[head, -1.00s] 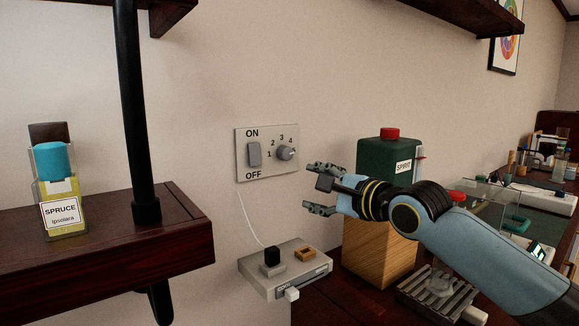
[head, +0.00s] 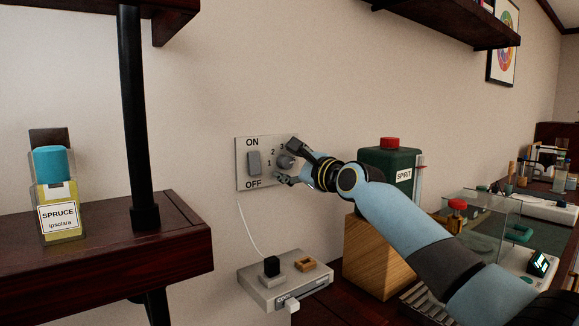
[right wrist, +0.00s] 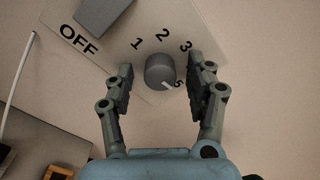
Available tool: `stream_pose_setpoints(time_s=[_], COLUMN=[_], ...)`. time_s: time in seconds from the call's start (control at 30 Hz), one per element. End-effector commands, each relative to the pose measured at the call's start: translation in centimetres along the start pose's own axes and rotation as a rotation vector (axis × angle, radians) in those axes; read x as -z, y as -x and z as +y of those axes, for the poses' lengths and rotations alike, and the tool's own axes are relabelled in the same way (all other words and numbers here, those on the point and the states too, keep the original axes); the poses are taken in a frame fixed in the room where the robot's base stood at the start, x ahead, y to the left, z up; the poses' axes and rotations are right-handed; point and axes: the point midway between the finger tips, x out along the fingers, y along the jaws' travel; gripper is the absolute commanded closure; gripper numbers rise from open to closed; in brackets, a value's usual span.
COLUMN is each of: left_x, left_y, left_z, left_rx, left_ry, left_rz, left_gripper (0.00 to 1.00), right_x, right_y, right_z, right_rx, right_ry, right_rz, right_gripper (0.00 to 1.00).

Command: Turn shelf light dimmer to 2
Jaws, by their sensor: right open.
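The dimmer knob (head: 286,161) is a grey round knob on the wall plate (head: 244,179). In the right wrist view the knob (right wrist: 159,68) sits below the numbers 1, 2 and 3, and its white mark points toward the 5. My right gripper (head: 288,164) is at the plate, with one finger above and one below the knob. In the right wrist view the open gripper (right wrist: 161,82) has a finger on each side of the knob, with gaps visible. The 4 is hidden behind a finger. My left gripper is not in view.
A rocker switch (head: 254,162) marked ON and OFF is left of the knob. A power strip (head: 274,294) is below. A green bottle (head: 377,160) on a wooden block (head: 373,262) stands to the right. A shelf (head: 100,257) with a spruce bottle (head: 58,207) is at left.

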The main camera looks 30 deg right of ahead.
Motion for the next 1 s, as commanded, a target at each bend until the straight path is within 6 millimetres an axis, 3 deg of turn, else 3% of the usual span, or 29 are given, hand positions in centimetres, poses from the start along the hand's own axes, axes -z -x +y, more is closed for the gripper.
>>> stream_pose_setpoints(time_s=[0.27, 0.67, 1.0], left_x=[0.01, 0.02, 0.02], left_y=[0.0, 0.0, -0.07], left_z=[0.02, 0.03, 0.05], left_rx=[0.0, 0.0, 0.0], left_ry=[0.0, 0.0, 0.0], left_rz=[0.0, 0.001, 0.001], left_gripper=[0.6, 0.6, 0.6], right_x=[0.0, 0.02, 0.05], right_y=[-0.09, -0.07, -0.06], right_z=[0.02, 0.04, 0.08], right_rx=[0.0, -0.001, 0.0], right_ry=[0.001, 0.001, 0.051], right_rz=[0.0, 0.001, 0.0], right_gripper=[0.47, 1.0, 1.0])
